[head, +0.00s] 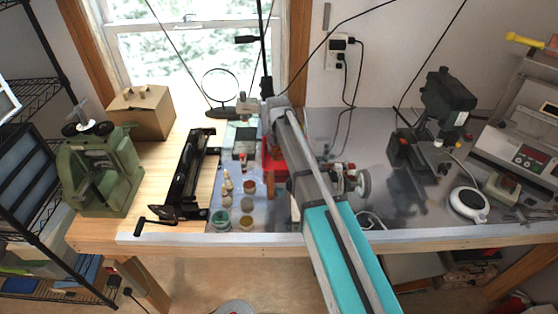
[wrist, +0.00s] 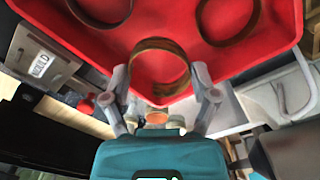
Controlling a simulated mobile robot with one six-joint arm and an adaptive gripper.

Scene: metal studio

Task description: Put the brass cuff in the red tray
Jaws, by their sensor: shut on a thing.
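My gripper (wrist: 160,82) is shut on the brass cuff (wrist: 161,42), a brownish ring that shows between its two fingers in the wrist view. The red tray (wrist: 288,12) fills the upper part of that view. The cuff appears against the tray's red floor, near its close rim; I cannot tell whether it touches the floor. In the head view, a bit of the red tray (head: 274,158) shows beside my arm, which hides most of it. The cuff cannot be made out there.
Two other rings, a dark one (wrist: 101,12) and a brown one (wrist: 229,22), lie in the tray. Small jars (head: 222,218) stand on the bench nearby. A black tool (head: 190,178) lies to the left, and a drill press (head: 447,100) stands to the right.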

